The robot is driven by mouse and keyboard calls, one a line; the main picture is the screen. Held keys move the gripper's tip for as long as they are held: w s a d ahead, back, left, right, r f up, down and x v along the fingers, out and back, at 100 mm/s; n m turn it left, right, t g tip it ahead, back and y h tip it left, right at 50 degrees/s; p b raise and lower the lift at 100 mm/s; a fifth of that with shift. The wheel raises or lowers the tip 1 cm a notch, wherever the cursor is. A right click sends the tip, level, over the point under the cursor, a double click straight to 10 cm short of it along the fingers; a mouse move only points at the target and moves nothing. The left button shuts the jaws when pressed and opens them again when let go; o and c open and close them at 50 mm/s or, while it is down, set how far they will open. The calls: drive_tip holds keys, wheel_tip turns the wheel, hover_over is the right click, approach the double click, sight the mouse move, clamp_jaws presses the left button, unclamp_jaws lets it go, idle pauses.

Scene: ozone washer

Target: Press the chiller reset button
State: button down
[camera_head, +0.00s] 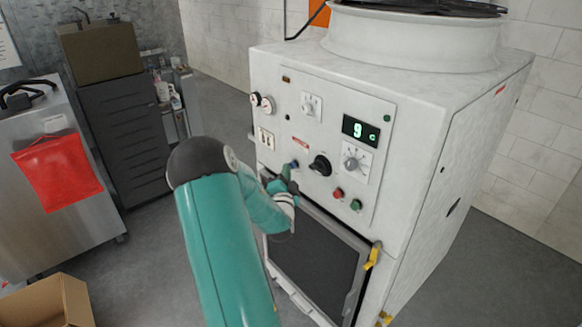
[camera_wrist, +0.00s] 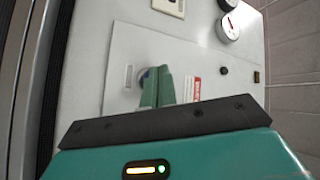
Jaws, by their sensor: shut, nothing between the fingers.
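The chiller is a white cabinet (camera_head: 420,150) with a control panel on its front. A small blue button (camera_head: 294,164) sits on the panel, left of a black rotary knob (camera_head: 320,165). A red button (camera_head: 338,193) and a green button (camera_head: 356,205) sit lower right. I cannot read which one is labelled reset. My gripper (camera_head: 287,172) is shut and empty, its tips close to the blue button. In the wrist view the green fingers (camera_wrist: 157,74) are together and partly cover a round button (camera_wrist: 145,75). I cannot tell whether they touch it.
A green display (camera_head: 361,131) reads 9 C above a dial (camera_head: 354,158). Two gauges (camera_head: 262,102) are at the panel's upper left. A dark grille (camera_head: 315,262) lies below. A steel cart with a red pouch (camera_head: 58,170) stands at left, a cardboard box (camera_head: 48,305) at lower left.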

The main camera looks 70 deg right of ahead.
drive_tip(key=shift+w+a, duration=0.25)
drive_tip(key=shift+a, duration=0.3)
drive_tip(key=a, duration=0.1)
drive_tip(key=w+a, duration=0.1)
drive_tip(key=a, duration=0.1)
drive_tip(key=w+a, duration=0.1)
drive_tip(key=shift+w+a, duration=0.15)
drive_tip(key=shift+a, duration=0.05)
idle(0.9)
